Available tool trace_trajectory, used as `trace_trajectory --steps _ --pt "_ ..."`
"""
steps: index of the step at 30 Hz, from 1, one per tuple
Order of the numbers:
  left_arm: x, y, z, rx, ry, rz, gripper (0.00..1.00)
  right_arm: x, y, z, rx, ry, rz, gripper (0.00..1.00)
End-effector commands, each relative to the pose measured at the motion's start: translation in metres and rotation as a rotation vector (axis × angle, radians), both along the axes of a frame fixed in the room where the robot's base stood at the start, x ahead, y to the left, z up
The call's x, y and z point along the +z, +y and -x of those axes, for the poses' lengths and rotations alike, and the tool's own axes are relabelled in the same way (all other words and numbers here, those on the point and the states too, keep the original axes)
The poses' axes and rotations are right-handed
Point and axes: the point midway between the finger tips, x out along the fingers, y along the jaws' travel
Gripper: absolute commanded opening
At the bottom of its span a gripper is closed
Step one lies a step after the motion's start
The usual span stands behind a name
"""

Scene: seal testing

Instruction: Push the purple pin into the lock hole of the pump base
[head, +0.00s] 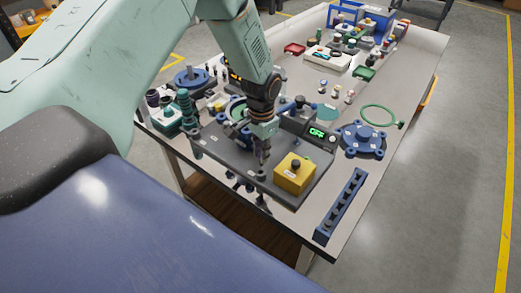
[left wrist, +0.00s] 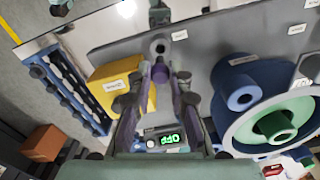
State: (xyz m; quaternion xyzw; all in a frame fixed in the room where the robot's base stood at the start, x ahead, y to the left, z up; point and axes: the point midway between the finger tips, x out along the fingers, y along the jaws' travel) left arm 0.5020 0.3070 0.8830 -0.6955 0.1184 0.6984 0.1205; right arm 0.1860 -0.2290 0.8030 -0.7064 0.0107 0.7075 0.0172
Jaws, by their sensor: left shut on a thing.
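The purple pin (left wrist: 160,72) shows in the left wrist view between the fingers of my left gripper (left wrist: 158,85), which is shut on it. In the head view my left gripper (head: 262,155) points down over the front part of the dark grey pump base (head: 217,150). In the left wrist view a round grey boss with a dark hole (left wrist: 159,47) on the base (left wrist: 205,50) appears just beyond the pin's end. I cannot tell whether the pin touches it or has entered the hole. My right gripper is not in view.
A yellow box (head: 294,174) with a dark button stands right of the gripper. A blue slotted rack (head: 341,208) lies at the table's right front edge. A blue flanged part (head: 361,139) stands farther right.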

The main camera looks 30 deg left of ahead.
Motion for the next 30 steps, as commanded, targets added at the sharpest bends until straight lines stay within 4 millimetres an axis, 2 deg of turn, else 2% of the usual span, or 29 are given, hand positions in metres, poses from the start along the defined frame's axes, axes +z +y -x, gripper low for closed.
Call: trace_trajectory --steps 17,30 --pt "-0.003 0.000 0.000 0.001 -0.001 0.000 0.00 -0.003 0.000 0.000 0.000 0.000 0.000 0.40" --pt "-0.015 0.000 0.000 0.001 -0.001 0.000 0.00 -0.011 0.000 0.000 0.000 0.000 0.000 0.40"
